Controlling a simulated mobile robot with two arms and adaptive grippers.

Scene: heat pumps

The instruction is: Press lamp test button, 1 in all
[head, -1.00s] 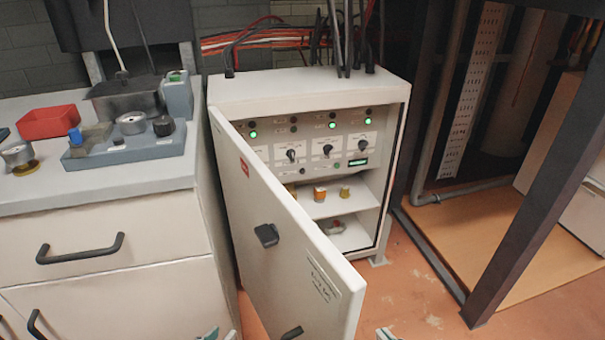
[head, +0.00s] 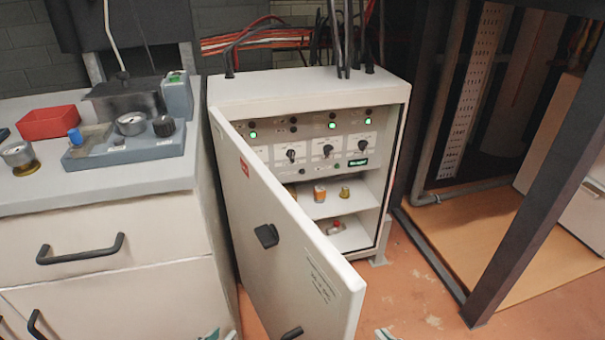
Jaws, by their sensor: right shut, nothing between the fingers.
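The control panel (head: 320,172) is inside a white cabinet (head: 305,88) whose door (head: 275,230) stands open toward me. Several green lamps glow on it, above a row of black rotary switches. A small dark round button (head: 302,172) sits below the switches, left of a green display (head: 358,163). Its label is too small to read, so I cannot tell which control is the lamp test button. Only the tip of my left gripper (head: 212,335) shows at the bottom edge, left of the door. My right gripper (head: 385,334) shows its tip right of the door, shut and empty, well below the panel.
The open door covers the panel's left part. Shelves below hold small orange and brass parts (head: 320,194). A grey counter (head: 120,180) with a red bin (head: 48,122) and instruments stands left. A dark post (head: 540,170) stands right. Orange floor (head: 415,285) is clear before the cabinet.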

